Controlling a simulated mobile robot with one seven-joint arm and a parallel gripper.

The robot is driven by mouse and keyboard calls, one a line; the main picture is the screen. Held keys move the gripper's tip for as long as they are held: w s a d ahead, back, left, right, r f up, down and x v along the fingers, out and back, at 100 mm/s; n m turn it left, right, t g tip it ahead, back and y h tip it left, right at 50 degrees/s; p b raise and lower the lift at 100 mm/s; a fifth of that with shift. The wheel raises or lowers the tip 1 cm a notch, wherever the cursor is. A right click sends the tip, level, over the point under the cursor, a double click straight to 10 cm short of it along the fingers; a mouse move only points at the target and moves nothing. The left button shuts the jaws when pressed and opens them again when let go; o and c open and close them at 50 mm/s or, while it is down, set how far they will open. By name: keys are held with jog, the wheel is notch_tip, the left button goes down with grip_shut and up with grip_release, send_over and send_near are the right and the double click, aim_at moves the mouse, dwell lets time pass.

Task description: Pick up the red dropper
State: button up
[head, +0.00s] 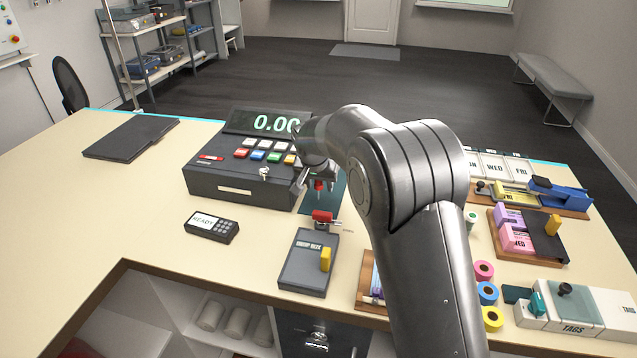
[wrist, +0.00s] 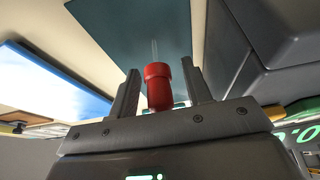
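The red dropper (wrist: 158,86) is between the two fingers of my gripper (wrist: 160,92) in the wrist view. It has a red bulb and collar with a thin clear tube pointing away from the palm. A gap shows between the bulb and each finger, so my gripper is open around it and not visibly touching it. In the head view, my gripper (head: 318,186) points down, with the dropper's red bulb (head: 318,184) between the fingers. What supports the dropper is hard to make out.
A dark cash register (head: 240,183) stands close left of my gripper, over a teal mat (head: 330,196). A small red item (head: 322,216) and a grey box with a yellow tab (head: 307,270) are in front. Tape rolls (head: 487,293) and tag trays lie right. The counter's left is mostly clear.

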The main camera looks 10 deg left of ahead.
jog(key=c, duration=0.9)
